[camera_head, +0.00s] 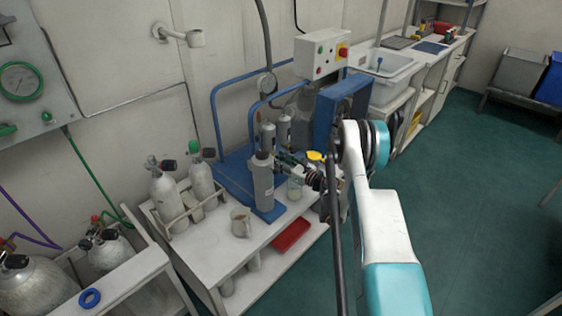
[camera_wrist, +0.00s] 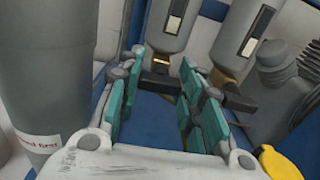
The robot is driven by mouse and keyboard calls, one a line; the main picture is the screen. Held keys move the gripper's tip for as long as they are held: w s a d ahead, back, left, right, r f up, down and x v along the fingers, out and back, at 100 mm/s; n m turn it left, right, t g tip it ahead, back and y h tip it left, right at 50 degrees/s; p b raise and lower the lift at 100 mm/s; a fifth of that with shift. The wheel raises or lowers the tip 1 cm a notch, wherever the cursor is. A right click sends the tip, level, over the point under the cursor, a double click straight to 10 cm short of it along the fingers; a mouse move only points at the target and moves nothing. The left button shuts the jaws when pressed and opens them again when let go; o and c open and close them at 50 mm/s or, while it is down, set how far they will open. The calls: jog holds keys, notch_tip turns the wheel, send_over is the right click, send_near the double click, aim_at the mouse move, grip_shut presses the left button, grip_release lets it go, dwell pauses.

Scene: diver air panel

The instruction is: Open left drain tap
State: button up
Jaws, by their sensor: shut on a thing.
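Two grey filter cylinders stand side by side on the compressor, the left one (camera_head: 268,135) and the right one (camera_head: 285,127). In the wrist view the left cylinder (camera_wrist: 172,22) ends in a brass fitting with the dark left drain tap (camera_wrist: 154,80) below it. The right drain tap (camera_wrist: 240,101) is a similar dark piece under the right cylinder (camera_wrist: 243,40). My gripper (camera_wrist: 162,75) has teal-padded fingers on both sides of the left drain tap and is shut on it. In the head view my gripper (camera_head: 282,160) reaches in from the right; the left tap is too small to make out there.
A grey bottle (camera_head: 262,182) stands close to my gripper; its label shows in the wrist view (camera_wrist: 40,143). A yellow cap (camera_head: 315,156), a glass jar (camera_head: 295,188), a mug (camera_head: 241,221) and a red tray (camera_head: 290,235) are nearby. Blue rails (camera_head: 228,85) stand behind.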

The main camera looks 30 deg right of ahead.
jog(key=n, duration=0.4)
jog(key=shift+n, duration=0.3)
jog(key=n, duration=0.3)
jog(key=shift+n, duration=0.3)
jog(key=n, duration=0.3)
jog(key=shift+f+n, duration=0.1)
jog(key=shift+n, duration=2)
jog(key=shift+a, duration=0.1)
jog(key=o, duration=1.1)
